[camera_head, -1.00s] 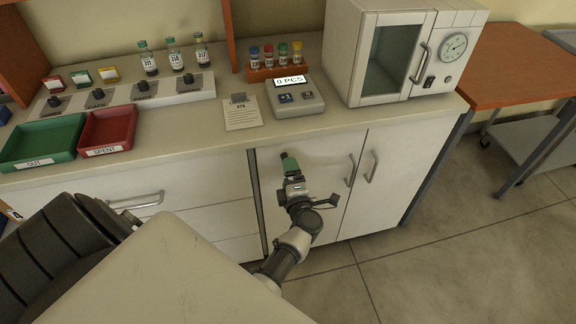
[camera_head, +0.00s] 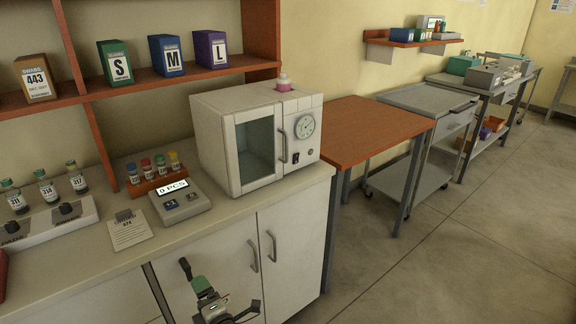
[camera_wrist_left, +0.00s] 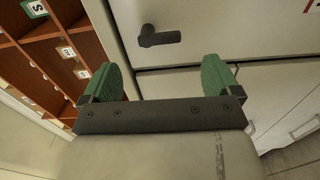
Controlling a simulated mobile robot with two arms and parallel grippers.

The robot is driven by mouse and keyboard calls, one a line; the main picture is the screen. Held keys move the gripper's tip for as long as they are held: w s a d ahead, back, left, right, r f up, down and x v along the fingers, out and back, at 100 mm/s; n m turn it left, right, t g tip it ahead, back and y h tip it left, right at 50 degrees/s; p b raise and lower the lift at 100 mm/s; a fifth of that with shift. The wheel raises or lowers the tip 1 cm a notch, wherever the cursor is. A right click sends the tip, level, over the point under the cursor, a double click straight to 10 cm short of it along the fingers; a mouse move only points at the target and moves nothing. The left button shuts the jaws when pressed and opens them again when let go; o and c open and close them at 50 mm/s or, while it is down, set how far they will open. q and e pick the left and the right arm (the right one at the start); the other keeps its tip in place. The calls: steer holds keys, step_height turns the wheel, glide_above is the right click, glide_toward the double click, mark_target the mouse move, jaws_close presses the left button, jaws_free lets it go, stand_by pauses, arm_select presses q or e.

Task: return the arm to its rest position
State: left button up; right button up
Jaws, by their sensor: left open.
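My left gripper (camera_head: 193,276) shows at the bottom of the head view, in front of the white cabinet doors (camera_head: 283,262) and below the counter's front edge. Its green fingers show in the left wrist view (camera_wrist_left: 160,80), spread wide apart with nothing between them. The wrist view also shows a pale cabinet front with a dark handle (camera_wrist_left: 160,37) beyond the fingers. My right gripper is in neither view.
The counter holds a white incubator (camera_head: 258,138), a counting device (camera_head: 180,201) and a rack of small vials (camera_head: 153,178). An orange-topped table (camera_head: 362,128) and a grey cart (camera_head: 428,98) stand to the right. Open floor (camera_head: 440,260) lies at lower right.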

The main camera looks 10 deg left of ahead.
arm_select(q)
steer(key=s+d+f+m+h+p, duration=0.1)
steer(key=s+d+f+m+h, duration=0.35)
steer(key=f+m, duration=0.3)
steer(key=s+d+f+m+g+h, duration=0.1)
steer(key=s+d+f+m+h, duration=0.35)
steer(key=f, duration=0.45)
steer(key=s+d+f+m+h+p, duration=0.1)
steer(key=s+d+f+m+h, duration=0.1)
steer(key=s+f+m+h, duration=0.35)
steer(key=s+a+f+m+g, duration=0.1)
steer(key=s+f+m+g, duration=0.2)
steer(key=s, duration=0.6)
steer(key=s+a+f+m+g, duration=0.1)
steer(key=s+f+m+g, duration=0.2)
steer(key=s, duration=0.7)
steer(key=s+a+f+m+g, duration=0.1)
steer(key=s+f+m+g, duration=0.2)
steer(key=s+f+m, duration=0.3)
steer(key=s+f+y, duration=0.1)
steer(key=s, duration=0.3)
steer(key=shift+a+f+g, duration=0.3)
steer(key=shift+f+g, duration=0.05)
steer(key=shift+g, duration=0.05)
